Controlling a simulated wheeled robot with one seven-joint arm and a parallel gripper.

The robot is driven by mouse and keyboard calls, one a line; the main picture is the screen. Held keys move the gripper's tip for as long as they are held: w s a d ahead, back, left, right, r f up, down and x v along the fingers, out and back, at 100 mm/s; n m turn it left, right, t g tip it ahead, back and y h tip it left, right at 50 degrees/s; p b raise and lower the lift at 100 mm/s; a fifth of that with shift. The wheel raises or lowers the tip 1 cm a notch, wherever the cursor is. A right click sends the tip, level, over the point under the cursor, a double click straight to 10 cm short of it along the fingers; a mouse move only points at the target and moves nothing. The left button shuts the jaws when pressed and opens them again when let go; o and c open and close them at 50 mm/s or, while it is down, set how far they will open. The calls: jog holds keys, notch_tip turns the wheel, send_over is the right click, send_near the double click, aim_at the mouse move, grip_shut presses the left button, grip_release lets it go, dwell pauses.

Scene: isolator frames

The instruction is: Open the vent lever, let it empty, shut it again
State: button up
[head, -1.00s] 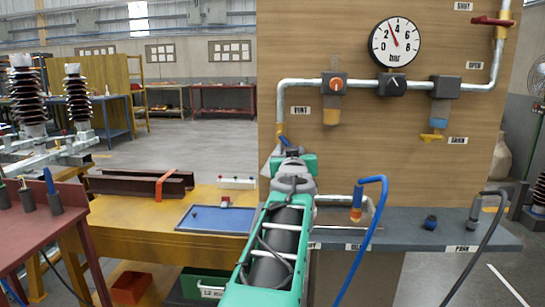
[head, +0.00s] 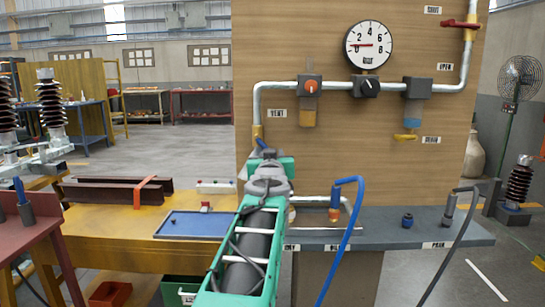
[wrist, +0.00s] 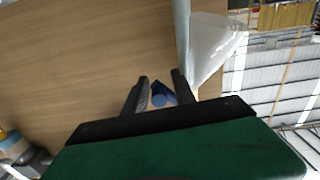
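The vent lever (head: 261,143) is a blue handle at the foot of the left pipe, by the VENT label (head: 277,113). It tilts up and to the left, and my gripper hides its lower part. The pressure gauge (head: 368,44) has its needle pointing left, just above 0. My gripper (head: 262,153) is at the lever in the head view. In the wrist view its two dark fingers (wrist: 162,82) stand apart, with the blue handle (wrist: 161,95) between them. I see small gaps beside the handle, so the gripper looks open around it.
A regulator with an orange-marked knob (head: 310,86), a black knob (head: 369,87) and a drain bowl (head: 413,117) sit along the pipe. A red lever (head: 460,24) is at upper right. A blue hose (head: 345,235) hangs off the grey shelf (head: 460,230). A yellow bench (head: 105,222) stands left.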

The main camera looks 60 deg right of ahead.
jog(key=shift+w+a+r, duration=0.15)
jog(key=shift+w, duration=0.05)
jog(key=v, duration=0.7)
jog(key=shift+s+a, duration=0.25)
jog(key=shift+s, duration=0.1)
jog(key=shift+c, duration=0.2)
